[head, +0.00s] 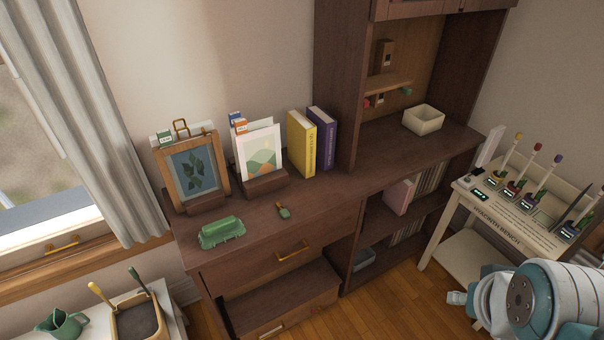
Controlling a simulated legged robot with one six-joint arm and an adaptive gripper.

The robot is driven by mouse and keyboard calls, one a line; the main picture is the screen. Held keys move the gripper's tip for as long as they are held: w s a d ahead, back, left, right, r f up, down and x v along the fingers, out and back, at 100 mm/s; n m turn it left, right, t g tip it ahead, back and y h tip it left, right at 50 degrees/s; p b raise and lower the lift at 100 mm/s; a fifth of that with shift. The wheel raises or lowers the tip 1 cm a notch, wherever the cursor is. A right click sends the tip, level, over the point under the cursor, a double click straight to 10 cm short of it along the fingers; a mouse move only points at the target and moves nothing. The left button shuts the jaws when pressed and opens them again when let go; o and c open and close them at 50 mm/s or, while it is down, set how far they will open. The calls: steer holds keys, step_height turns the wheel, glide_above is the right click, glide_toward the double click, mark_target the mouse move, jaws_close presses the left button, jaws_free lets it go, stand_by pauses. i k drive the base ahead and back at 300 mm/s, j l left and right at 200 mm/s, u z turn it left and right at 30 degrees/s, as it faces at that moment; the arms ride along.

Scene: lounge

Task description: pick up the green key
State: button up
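No plainly key-shaped green thing stands out. A small green and tan item (283,211) lies on the dark wood cabinet top (330,205), right of a green lidded dish or similar block (221,232); it is too small to tell if it is a key. A small green item (406,91) also shows by the little shelf inside the hutch, near small red pieces (379,99); its shape is unclear. My white and teal arm is at the lower right, well apart from both. No gripper fingers can be made out.
A cream bin (423,119) sits in the hutch. A lower drawer (275,300) protrudes. A cream bench (510,207) with plants stands right. Wooden floor (395,290) is clear between.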

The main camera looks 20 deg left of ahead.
mark_target(284, 213)
steer(key=i+j+u, duration=0.1)
steer(key=i+u, duration=0.15)
steer(key=u, duration=0.15)
steer(key=i+u, duration=0.55)
steer(key=u, duration=0.2)
steer(key=i+l+u, duration=0.1)
steer(key=i+u, duration=0.25)
steer(key=k, duration=0.05)
